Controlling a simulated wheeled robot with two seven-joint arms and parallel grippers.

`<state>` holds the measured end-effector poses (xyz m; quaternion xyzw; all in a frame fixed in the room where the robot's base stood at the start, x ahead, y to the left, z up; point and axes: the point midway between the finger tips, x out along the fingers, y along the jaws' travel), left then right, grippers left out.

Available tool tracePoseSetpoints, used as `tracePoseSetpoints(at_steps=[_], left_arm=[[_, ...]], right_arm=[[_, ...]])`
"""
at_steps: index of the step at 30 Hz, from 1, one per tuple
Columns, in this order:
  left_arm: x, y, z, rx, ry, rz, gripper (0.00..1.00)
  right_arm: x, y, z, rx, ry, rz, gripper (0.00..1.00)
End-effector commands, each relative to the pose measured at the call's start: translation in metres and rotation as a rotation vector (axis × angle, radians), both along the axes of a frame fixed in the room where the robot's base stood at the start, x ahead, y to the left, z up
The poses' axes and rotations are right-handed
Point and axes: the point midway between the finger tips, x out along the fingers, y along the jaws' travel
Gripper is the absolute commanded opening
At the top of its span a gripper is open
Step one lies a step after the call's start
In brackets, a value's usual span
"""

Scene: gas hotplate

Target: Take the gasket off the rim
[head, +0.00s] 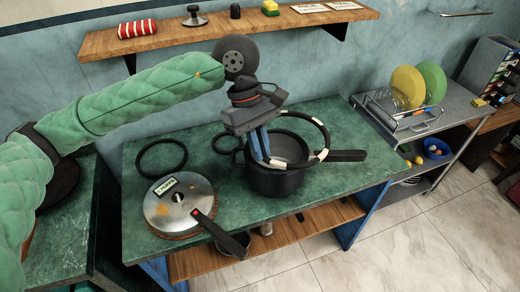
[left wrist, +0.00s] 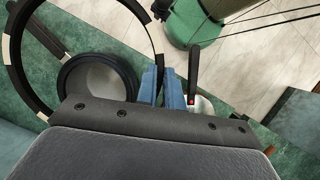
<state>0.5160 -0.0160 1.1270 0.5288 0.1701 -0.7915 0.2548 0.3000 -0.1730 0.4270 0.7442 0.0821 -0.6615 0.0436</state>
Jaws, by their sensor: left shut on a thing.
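The gasket (head: 326,133), a black ring with pale patches, is in the grip of my left gripper (head: 262,148), whose blue fingers point down. The ring leans above the black pot (head: 275,183) and reaches to its right and back. In the left wrist view the gasket (left wrist: 14,62) curves left from the fingers (left wrist: 163,88), larger than the pot (left wrist: 64,88) and offset from its rim. It looks apart from the rim there, but the contact near the fingertips is hidden. My right gripper is in neither view.
The lid (head: 177,222) with a label and long black handle lies on the green counter (head: 335,190) at front left. A plain black ring (head: 141,163) lies behind it. The pot's handle (head: 348,156) points right. A wooden shelf (head: 220,36) hangs behind. A dish rack (head: 405,115) stands right.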

Motion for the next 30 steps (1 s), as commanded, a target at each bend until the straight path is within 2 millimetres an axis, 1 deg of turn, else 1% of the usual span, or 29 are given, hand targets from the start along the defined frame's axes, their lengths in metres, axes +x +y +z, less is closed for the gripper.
tracePoseSetpoints(at_steps=[21,30], left_arm=[[0.000,0.000,0.028,0.000,0.000,0.000,0.00],[0.000,0.000,0.032,0.000,0.000,0.000,0.00]], right_arm=[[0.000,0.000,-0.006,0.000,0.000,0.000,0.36],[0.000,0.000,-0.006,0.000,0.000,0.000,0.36]])
